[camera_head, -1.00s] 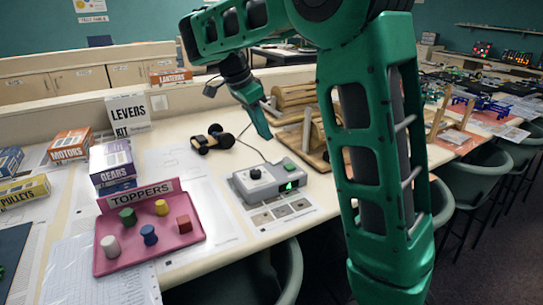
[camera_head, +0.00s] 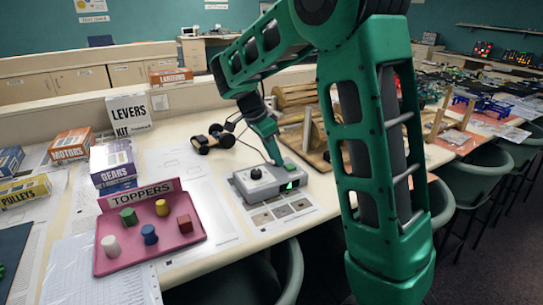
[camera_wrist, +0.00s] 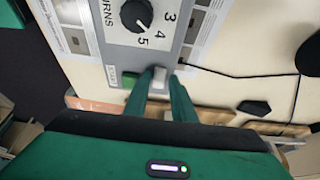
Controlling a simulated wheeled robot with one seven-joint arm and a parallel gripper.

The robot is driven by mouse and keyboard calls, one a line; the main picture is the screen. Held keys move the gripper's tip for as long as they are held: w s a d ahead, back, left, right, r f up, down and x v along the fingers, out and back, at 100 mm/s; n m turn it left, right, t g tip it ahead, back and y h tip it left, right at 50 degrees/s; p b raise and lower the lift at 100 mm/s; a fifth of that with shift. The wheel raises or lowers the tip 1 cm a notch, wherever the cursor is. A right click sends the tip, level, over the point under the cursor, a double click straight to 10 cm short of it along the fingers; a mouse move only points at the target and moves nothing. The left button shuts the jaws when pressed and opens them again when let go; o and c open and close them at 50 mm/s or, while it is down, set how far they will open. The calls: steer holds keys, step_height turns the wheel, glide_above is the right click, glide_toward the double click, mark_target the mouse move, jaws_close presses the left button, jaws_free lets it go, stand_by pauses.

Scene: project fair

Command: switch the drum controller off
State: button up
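A wooden drum rig (camera_head: 310,132) stands behind the controller, and a small black wheeled car (camera_head: 210,139) is behind to the left. A cable runs from the controller. A pink toppers tray (camera_head: 185,240) with several pegs lies to the left. Chairs line the front edge.

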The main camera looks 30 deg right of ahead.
steer(key=shift+c, duration=0.2)
jaws_close()
steer(key=shift+d, duration=0.15)
steer(key=shift+d+r+y, duration=0.1)
steer(key=shift+d+y, duration=0.1)
steer(key=shift+y, duration=0.5)
steer(key=shift+w+d+y, duration=0.1)
steer(key=shift+d+y, duration=0.1)
steer(key=shift+y, duration=0.6)
steer(key=shift+d+y, duration=0.2)
steer(key=shift+y, duration=0.6)
steer(key=shift+r, duration=0.1)
